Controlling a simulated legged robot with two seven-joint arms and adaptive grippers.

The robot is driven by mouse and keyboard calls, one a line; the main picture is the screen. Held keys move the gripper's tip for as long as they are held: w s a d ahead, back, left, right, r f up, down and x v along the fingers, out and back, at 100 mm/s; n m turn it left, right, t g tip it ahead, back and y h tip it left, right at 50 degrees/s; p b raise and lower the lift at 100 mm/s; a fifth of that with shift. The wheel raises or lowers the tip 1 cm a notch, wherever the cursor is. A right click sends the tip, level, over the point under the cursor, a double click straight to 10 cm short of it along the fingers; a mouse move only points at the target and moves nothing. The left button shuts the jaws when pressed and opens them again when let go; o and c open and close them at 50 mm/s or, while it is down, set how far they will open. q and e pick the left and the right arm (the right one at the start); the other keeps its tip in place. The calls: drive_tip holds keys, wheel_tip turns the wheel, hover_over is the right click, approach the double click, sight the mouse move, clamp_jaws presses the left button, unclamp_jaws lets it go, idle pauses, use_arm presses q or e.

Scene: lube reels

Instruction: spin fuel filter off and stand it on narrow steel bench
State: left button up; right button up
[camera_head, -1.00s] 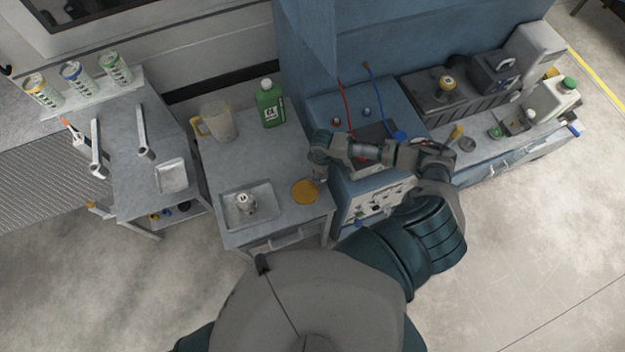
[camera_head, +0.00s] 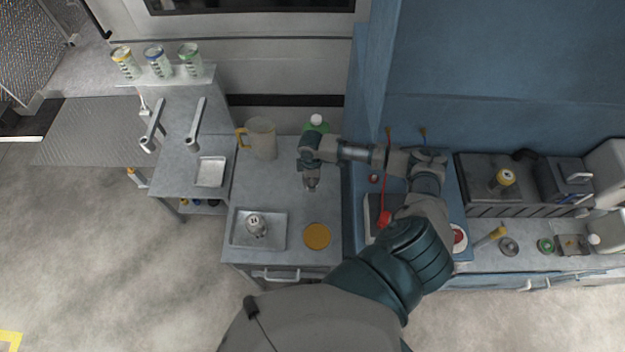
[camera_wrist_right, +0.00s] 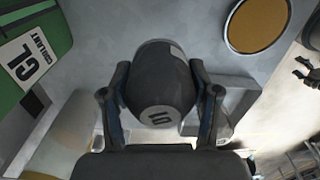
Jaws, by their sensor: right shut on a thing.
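My right gripper (camera_head: 311,180) is over the middle steel bench (camera_head: 282,185), in front of the green bottle. Another steel bench (camera_head: 180,178) stands to the left. Which one counts as the narrow bench is unclear. My left gripper is not in view.
The middle bench holds a jug (camera_head: 261,138), green coolant bottle (camera_head: 316,126), tray (camera_head: 240,238) with a metal part (camera_head: 256,225), and yellow-brown disc (camera_head: 317,236). A blue cabinet (camera_head: 480,60) is at right.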

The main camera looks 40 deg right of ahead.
sight(312, 196)
drive_tip(key=shift+a+f+b, duration=0.15)
drive_tip(key=shift+f+b, duration=0.15)
drive_tip(key=shift+f, duration=0.1)
wheel_tip(312, 196, down, 4)
drive_tip(key=b, duration=0.4)
drive_tip(key=shift+r+b, duration=0.1)
drive_tip(key=shift+b, duration=0.2)
drive_tip(key=f, duration=0.2)
drive_tip(key=f+b, duration=0.1)
drive_tip(key=shift+d+f, duration=0.2)
drive_tip(key=shift+d, duration=0.05)
drive_tip(key=shift+a+f, duration=0.2)
drive_tip(key=shift+f, duration=0.25)
drive_tip(key=shift+a+f, duration=0.1)
drive_tip(key=shift+a, duration=0.05)
drive_tip(key=shift+d+f, duration=0.25)
drive_tip(key=shift+a+f, duration=0.15)
drive_tip(key=shift+f, duration=0.15)
drive_tip(key=o, duration=1.4)
